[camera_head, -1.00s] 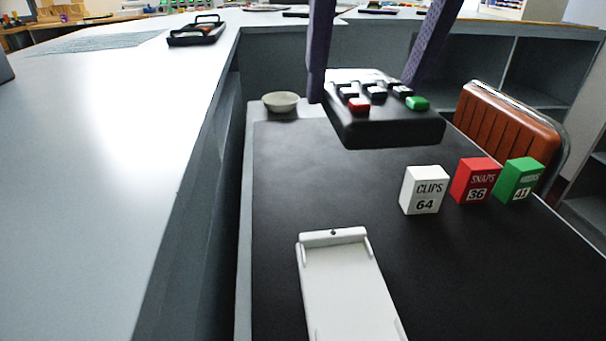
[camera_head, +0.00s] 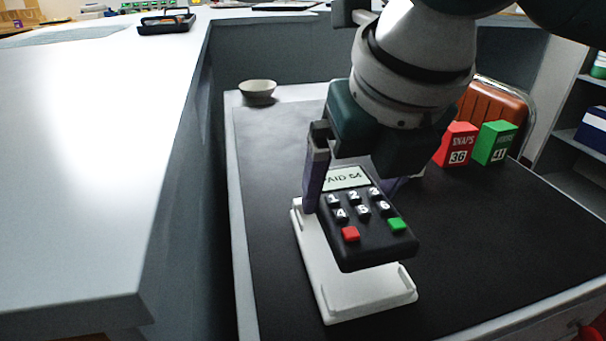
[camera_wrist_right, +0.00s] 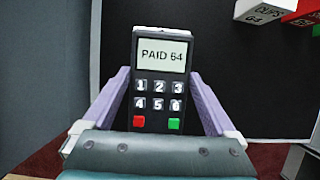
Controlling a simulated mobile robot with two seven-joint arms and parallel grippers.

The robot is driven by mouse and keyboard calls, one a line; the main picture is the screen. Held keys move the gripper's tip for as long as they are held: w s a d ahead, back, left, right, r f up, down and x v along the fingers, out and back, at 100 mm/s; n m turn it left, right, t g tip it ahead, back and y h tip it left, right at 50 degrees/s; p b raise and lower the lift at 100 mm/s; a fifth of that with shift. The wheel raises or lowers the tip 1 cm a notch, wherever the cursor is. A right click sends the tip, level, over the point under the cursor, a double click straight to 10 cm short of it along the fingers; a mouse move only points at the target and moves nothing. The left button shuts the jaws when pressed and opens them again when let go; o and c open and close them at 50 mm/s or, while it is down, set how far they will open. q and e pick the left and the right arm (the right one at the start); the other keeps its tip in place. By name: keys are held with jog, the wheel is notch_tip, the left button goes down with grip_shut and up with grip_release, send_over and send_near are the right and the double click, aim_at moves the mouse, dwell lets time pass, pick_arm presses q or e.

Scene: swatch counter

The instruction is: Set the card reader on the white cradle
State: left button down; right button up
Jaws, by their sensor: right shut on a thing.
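The black card reader (camera_head: 362,218) shows a "PAID 64" screen, number keys, and a red and a green button. My right gripper (camera_head: 356,188) is shut on it, with one purple finger at each side. In the right wrist view the reader (camera_wrist_right: 158,85) sits between both fingers (camera_wrist_right: 159,76), screen end away from the wrist. The white cradle (camera_head: 345,296) lies on the dark mat under the reader, which covers much of it. The reader's near end looks raised above the cradle; contact at the far end cannot be told. My left gripper is not in view.
The red SNAPS box (camera_head: 457,146) and green box (camera_head: 494,143) stand at the right of the dark mat (camera_head: 285,140). The CLIPS box (camera_wrist_right: 262,10) shows in the wrist view. A light counter (camera_head: 90,200) runs along the left.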

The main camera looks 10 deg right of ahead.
aim_at(348, 225)
notch_tip(348, 225, down, 5)
jog(key=shift+b, duration=0.75)
jog(key=o, duration=1.4)
jog(key=shift+f, duration=0.1)
jog(key=shift+c, duration=0.2)
